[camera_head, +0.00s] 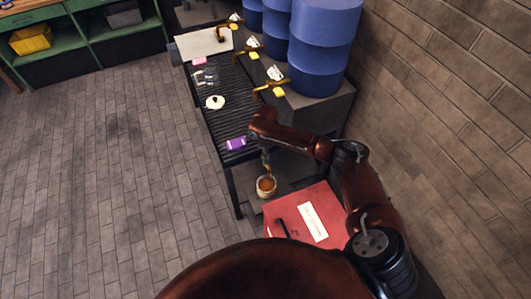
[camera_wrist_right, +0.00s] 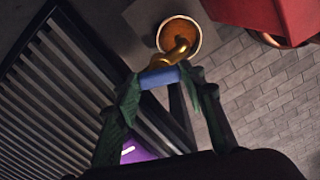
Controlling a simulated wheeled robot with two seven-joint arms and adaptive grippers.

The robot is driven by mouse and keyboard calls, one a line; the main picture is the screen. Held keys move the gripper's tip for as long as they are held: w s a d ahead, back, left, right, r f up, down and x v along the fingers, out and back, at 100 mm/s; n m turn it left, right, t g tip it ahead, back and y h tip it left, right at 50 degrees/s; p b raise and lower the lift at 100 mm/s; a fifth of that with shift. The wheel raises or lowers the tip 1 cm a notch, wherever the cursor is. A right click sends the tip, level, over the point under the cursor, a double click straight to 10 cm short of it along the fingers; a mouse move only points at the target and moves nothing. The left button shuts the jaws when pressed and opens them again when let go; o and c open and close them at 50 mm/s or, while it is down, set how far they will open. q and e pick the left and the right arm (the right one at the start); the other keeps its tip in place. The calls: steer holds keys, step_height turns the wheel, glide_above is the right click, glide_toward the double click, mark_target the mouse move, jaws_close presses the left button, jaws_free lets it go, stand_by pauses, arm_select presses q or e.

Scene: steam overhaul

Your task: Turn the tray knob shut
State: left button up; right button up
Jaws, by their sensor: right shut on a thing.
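In the right wrist view, the tray knob (camera_wrist_right: 159,77), a blue bar on a curved brass tap (camera_wrist_right: 180,50), sits between the fingertips of my right gripper (camera_wrist_right: 160,80). The gripper is shut on it. The tap's spout is over a round cup (camera_wrist_right: 179,35) with an orange-brown inside. In the head view the cup (camera_head: 266,187) stands beyond the near end of the black slatted tray (camera_head: 222,115), below my right arm. The knob is hidden there by the arm. My left gripper is not in view.
A purple item (camera_head: 236,143) and a pale round lid-like item (camera_head: 215,102) lie on the slats. A red box (camera_head: 300,215) stands near the cup. The floor at left is clear.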

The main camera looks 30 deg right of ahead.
steer(key=m+p, duration=0.3)
steer(key=shift+a+r+m+p, duration=0.15)
steer(key=shift+r+m+p, duration=0.1)
steer(key=shift+m+p, duration=0.05)
steer(key=m+p, duration=0.2)
steer(key=shift+m, duration=0.4)
steer(key=m+p, duration=0.2)
steer(key=m, duration=0.1)
steer(key=shift+f+p, duration=0.1)
steer(key=shift+p, duration=0.2)
steer(key=shift+w+m+p, duration=0.1)
steer(key=shift+m+p, duration=0.75)
steer(key=shift+m, duration=1.25)
steer(key=o, duration=1.2)
steer(key=shift+f, duration=0.1)
steer(key=shift+c, duration=0.2)
